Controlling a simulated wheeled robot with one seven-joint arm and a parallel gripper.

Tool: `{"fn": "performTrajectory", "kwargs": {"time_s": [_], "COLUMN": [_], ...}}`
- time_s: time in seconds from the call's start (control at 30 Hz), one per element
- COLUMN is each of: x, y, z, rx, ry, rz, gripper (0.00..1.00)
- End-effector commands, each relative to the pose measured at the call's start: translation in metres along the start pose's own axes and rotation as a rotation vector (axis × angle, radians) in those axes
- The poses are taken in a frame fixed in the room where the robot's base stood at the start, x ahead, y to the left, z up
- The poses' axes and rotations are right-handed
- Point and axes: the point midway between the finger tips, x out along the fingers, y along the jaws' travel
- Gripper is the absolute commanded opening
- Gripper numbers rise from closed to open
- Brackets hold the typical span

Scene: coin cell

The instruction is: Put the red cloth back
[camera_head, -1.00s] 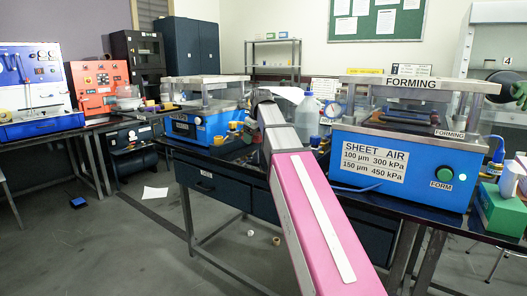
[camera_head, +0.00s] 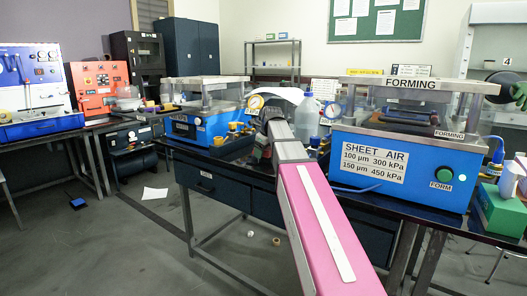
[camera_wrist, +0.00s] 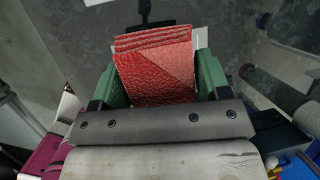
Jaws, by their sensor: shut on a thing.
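The red cloth (camera_wrist: 155,75) is folded in several layers and fills the space between the green fingers of my gripper (camera_wrist: 162,78) in the wrist view. My gripper is shut on it. Grey floor shows around and beyond the cloth in that view. In the head view my pink and grey arm reaches toward the bench between the two blue machines. The gripper and the cloth cannot be made out there, hidden by the arm.
A blue forming machine (camera_head: 402,165) stands right of my arm and another blue machine (camera_head: 205,125) left of it. A green box (camera_head: 500,210) sits at the right.

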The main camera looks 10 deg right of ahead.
Motion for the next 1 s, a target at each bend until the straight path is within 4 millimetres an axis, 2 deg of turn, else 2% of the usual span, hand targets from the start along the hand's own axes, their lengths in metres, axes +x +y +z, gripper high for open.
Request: {"fn": "performTrajectory", "kwargs": {"time_s": [0.6,0.63,0.7,1.0], "x": [0.011,0.011,0.011,0.009], "y": [0.002,0.002,0.002,0.002], "z": [-0.004,-0.004,-0.004,-0.003], "rx": [0.000,0.000,0.000,0.000], "ry": [0.001,0.001,0.001,0.000], "rz": [0.001,0.001,0.001,0.001], "gripper": [0.32,0.76,0.96,0.96]}}
